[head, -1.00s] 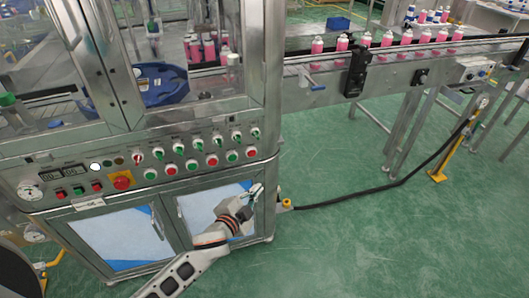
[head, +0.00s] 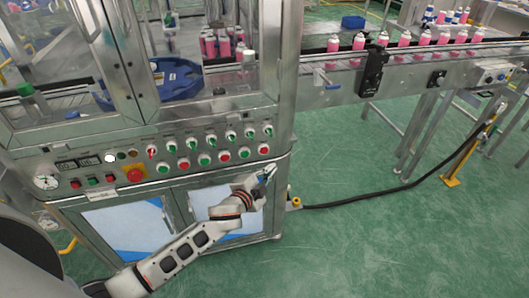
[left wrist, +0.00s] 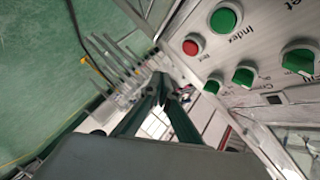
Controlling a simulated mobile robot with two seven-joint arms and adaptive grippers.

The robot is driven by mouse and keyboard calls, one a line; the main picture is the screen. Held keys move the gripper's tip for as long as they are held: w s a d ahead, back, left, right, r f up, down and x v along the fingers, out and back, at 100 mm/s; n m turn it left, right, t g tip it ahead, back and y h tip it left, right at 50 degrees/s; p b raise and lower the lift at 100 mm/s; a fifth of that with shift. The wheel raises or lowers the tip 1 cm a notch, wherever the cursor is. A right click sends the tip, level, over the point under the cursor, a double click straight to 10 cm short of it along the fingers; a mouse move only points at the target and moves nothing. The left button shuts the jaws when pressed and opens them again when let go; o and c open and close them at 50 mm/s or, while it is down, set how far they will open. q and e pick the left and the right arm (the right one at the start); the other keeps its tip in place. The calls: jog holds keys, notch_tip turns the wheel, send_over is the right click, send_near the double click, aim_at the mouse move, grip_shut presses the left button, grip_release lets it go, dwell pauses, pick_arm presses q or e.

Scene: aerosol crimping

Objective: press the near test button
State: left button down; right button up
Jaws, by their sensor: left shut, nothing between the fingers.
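The red test button (head: 263,149) is at the right end of the lower button row on the machine's front panel. It also shows in the left wrist view (left wrist: 193,45), with "Test" printed beside it. A green button marked "Index" (left wrist: 223,20) sits next to it. My left gripper (head: 269,170) is shut and empty, just below the test button in the head view. My right gripper is not in view.
More red and green buttons and green switches cover the panel (head: 120,189) to the left. A red emergency knob (head: 134,174) sits at its left part. A conveyor (head: 330,88) with pink cans runs to the right. A black hose (head: 400,188) crosses the green floor.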

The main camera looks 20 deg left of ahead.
aim_at(264, 150)
pick_arm(q)
jog(key=shift+w+a, duration=0.8)
jog(key=shift+w, duration=0.35)
jog(key=shift+w+a, duration=0.75)
jog(key=shift+w, duration=0.35)
jog(key=shift+w, duration=0.15)
jog(key=shift+w+a, duration=0.2)
jog(key=shift+w+a, duration=0.25)
jog(key=shift+w, duration=0.1)
dwell(0.7)
jog(key=shift+s, duration=0.1)
jog(key=shift+s+d, duration=0.45)
jog(key=shift+s, duration=0.15)
